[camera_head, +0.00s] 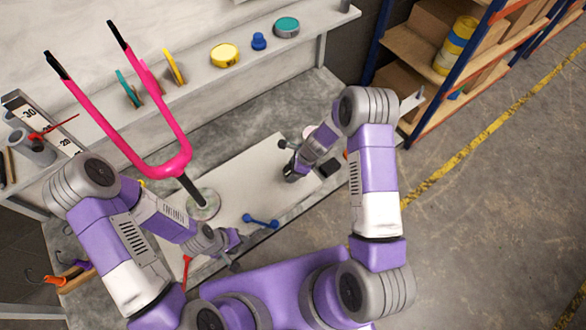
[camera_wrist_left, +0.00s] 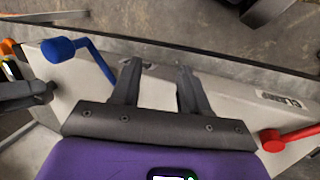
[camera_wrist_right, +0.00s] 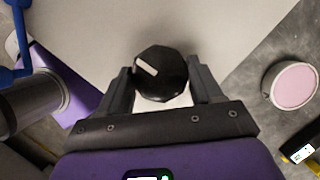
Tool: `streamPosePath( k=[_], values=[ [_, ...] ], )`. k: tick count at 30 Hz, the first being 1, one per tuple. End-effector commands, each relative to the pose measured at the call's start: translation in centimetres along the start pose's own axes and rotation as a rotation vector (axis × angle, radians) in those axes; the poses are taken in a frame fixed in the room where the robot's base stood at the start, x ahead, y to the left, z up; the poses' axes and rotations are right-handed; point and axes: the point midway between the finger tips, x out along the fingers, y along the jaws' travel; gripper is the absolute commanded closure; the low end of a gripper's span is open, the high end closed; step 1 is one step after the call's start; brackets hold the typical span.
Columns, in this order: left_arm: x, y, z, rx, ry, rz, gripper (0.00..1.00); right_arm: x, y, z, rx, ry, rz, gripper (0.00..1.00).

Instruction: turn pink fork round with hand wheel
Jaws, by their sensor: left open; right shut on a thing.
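The pink fork (camera_head: 172,155) stands with its black-tipped prongs upward, on a black post above a round disc (camera_head: 203,204) on the pale bench plate (camera_head: 240,185). A black knob with a white mark (camera_wrist_right: 160,73), apparently the hand wheel, sits between the fingers of my right gripper (camera_head: 291,174), which is shut on it. In the head view the knob is mostly hidden by that gripper. My left gripper (camera_head: 233,252) is open and empty at the plate's front edge, between a blue lever (camera_wrist_left: 82,52) and a red lever (camera_wrist_left: 290,138).
A shelf (camera_head: 205,78) behind the fork carries a yellow disc (camera_head: 225,55), a teal disc (camera_head: 287,27) and other small parts. A pink-topped round pot (camera_wrist_right: 293,85) lies right of the right gripper. A storage rack (camera_head: 410,50) stands at the right; the floor before it is clear.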

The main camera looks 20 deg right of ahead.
Motion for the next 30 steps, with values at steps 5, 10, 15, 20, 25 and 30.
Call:
streamPosePath(
  k=[5, 10, 15, 20, 25, 30],
  values=[
    [0.06, -0.02, 0.0, 0.0, 0.0, 0.0, 0.55, -0.05, -0.06, -0.11, 0.044, 0.001, -0.02, 0.65],
    [0.07, -0.02, 0.0, 0.0, 0.0, 0.0, 0.55, -0.05, -0.02, -0.06, 0.058, 0.001, -0.026, 0.65],
    [0.07, -0.03, 0.0, 0.0, 0.0, 0.0, 0.55, -0.04, -0.02, -0.05, 0.059, 0.001, -0.027, 0.65],
    [0.07, -0.02, 0.0, 0.0, 0.0, 0.0, 0.55, -0.04, -0.02, -0.05, 0.059, 0.001, -0.026, 0.65],
    [0.07, -0.03, -0.01, 0.0, 0.0, 0.0, 0.55, -0.03, -0.02, -0.04, 0.058, 0.001, -0.026, 0.12],
    [0.07, -0.03, 0.0, 0.0, 0.0, 0.0, 0.55, -0.02, 0.01, -0.02, 0.058, 0.0, -0.025, 0.1]
  ],
)
